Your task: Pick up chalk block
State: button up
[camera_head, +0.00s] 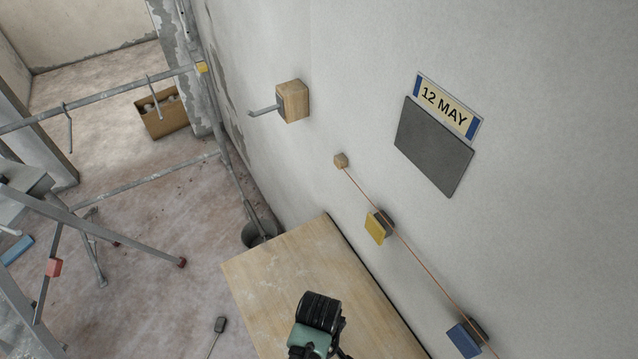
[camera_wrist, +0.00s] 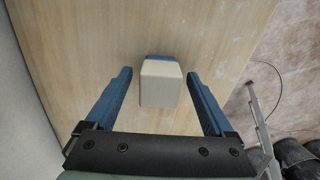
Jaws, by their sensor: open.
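The chalk block (camera_wrist: 160,85) is a pale, off-white block with a blue band at its far end. In the wrist view it sits on the pale wooden tabletop (camera_wrist: 95,35). My gripper (camera_wrist: 158,73) is open, with one blue finger on each side of the block in the picture. A gap shows between the block and each finger, and neither finger touches it. How far the fingertips are above the tabletop is hard to tell. In the head view my black and green arm end is over the wooden tabletop (camera_head: 290,262), and the block is hidden there.
The tabletop stands along a white wall. On the wall are a wooden block with a metal peg (camera_head: 292,101), a dark grey board (camera_head: 433,146), a "12 MAY" sign (camera_head: 447,106), and a string with a yellow tag (camera_head: 376,228) and blue tag (camera_head: 464,340). Scaffold poles (camera_head: 100,98) stand left.

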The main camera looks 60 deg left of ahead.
grip_shut()
dwell(0.3)
notch_tip(320, 180, up, 10)
jog(key=shift+r, duration=0.1)
dwell(0.5)
jog(key=c, duration=0.8)
grip_release()
grip_shut()
